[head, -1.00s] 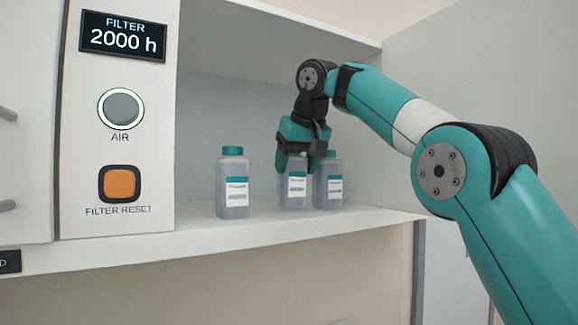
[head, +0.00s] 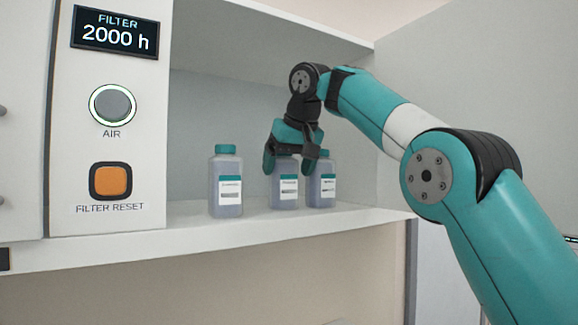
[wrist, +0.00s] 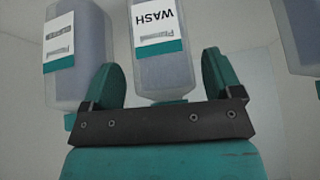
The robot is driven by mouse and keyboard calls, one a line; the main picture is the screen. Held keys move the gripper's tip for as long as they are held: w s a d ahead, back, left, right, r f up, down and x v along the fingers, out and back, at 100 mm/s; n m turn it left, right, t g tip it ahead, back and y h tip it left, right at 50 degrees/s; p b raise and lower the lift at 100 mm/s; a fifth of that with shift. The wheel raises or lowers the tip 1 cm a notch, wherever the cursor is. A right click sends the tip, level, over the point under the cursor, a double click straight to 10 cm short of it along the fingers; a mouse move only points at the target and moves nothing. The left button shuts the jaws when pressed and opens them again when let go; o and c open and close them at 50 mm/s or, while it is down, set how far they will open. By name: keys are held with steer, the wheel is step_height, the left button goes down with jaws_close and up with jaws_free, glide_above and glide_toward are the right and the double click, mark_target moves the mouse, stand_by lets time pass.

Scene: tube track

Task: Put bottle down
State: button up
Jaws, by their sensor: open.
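Three grey translucent bottles with teal caps and white labels stand upright on the white shelf (head: 180,221). My gripper (head: 290,170) is over the middle bottle (head: 285,193), with its two fingers open on either side of the bottle's top. In the wrist view the middle bottle (wrist: 164,68), labelled WASH, stands between the spread fingers (wrist: 163,80), with gaps visible on both sides. The left bottle (head: 227,184) stands apart. The right bottle (head: 321,186) is close beside the middle one. My gripper hides the middle bottle's cap in the head view.
On the left a white panel carries a filter display (head: 116,32) reading 2000 h, a round AIR button (head: 113,105) and an orange FILTER RESET button (head: 111,181). The shelf between the left and middle bottles is clear. A side wall (head: 440,95) rises at the right.

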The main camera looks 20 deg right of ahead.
steer(key=shift+s+r+p, duration=0.1)
steer(key=shift+r+p, duration=0.2)
steer(key=shift+r, duration=0.15)
steer(key=s+a+r+n, duration=0.1)
steer(key=s+r, duration=0.4)
steer(key=shift+s+a+r+g, duration=0.3)
steer(key=shift+s+a+r, duration=0.05)
steer(key=shift+a, duration=0.05)
steer(key=shift+f, duration=0.15)
